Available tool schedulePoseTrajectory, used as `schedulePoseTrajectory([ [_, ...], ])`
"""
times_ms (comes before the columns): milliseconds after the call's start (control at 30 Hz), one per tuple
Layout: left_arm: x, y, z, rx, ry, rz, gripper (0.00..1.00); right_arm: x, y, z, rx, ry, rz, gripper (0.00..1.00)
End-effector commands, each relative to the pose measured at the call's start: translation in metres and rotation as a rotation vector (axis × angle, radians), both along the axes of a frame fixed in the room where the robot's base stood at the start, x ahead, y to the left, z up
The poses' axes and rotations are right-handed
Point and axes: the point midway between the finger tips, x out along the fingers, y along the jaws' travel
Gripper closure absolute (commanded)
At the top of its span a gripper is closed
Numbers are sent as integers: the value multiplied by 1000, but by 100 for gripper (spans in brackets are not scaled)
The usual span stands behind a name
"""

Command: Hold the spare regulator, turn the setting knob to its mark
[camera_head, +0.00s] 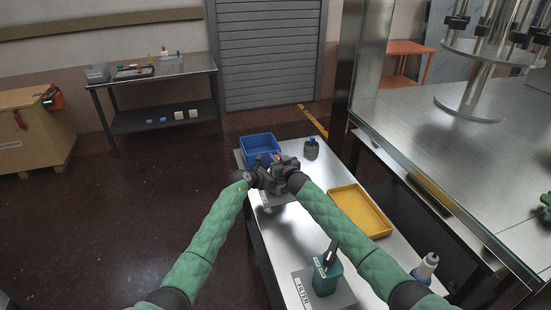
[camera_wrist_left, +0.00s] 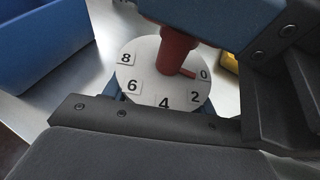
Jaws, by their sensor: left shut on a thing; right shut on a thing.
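The spare regulator shows in the left wrist view as a round white dial (camera_wrist_left: 149,92) with the numbers 0, 2, 4, 6 and 8. A red setting knob (camera_wrist_left: 176,45) stands on the dial, and its short pointer is beside the 0. In the head view my left gripper (camera_head: 263,177) and right gripper (camera_head: 284,166) meet over the table's far half. My left gripper is shut on the regulator, whose body is mostly hidden. My right gripper is shut, seemingly on the knob; its exact contact is hidden. I cannot make out a separate target mark.
A blue bin (camera_head: 259,140) stands just beyond the grippers, with a dark bottle (camera_head: 311,149) to its right. The table's left middle is bare.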

Motion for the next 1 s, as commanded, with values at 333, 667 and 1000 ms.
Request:
schedulePoseTrajectory([
  [333,0,-1,1,0,-2,-1,75,0,-2,0,-1,1,-25,100],
  [667,0,0,1,0,-2,-1,75,0,-2,0,-1,2,-24,58],
  [1000,0,0,1,0,-1,0,75,-11,-8,-1,-2,2,-25,58],
])
